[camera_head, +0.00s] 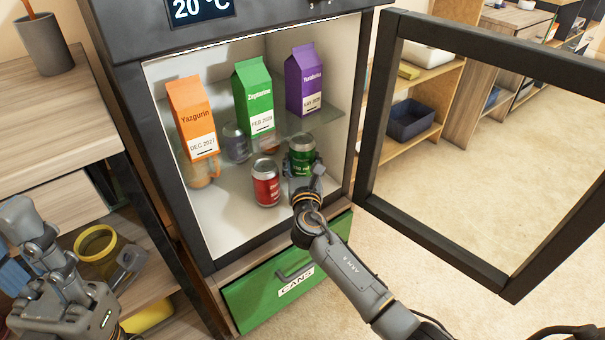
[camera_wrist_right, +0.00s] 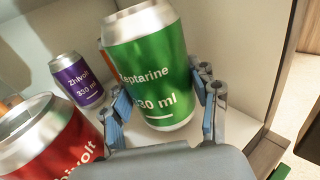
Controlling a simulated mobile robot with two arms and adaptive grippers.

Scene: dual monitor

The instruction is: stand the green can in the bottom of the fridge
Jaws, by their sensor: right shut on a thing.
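The green can (camera_head: 301,158) is upright inside the open fridge (camera_head: 215,230), low down near the right wall. My right gripper (camera_head: 305,176) is shut around it. In the right wrist view the green can (camera_wrist_right: 155,75) sits between the blue-padded fingers of the right gripper (camera_wrist_right: 165,98). Whether its base touches the fridge floor I cannot tell. My left gripper (camera_head: 75,245) is outside the fridge at the left, with its fingers apart and empty.
A red can (camera_head: 266,185) stands just left of the green one. A purple can (camera_wrist_right: 76,80) stands behind. Orange (camera_head: 192,115), green (camera_head: 253,95) and purple (camera_head: 304,80) cartons stand on the glass shelf above. The fridge door (camera_head: 450,250) is open at right.

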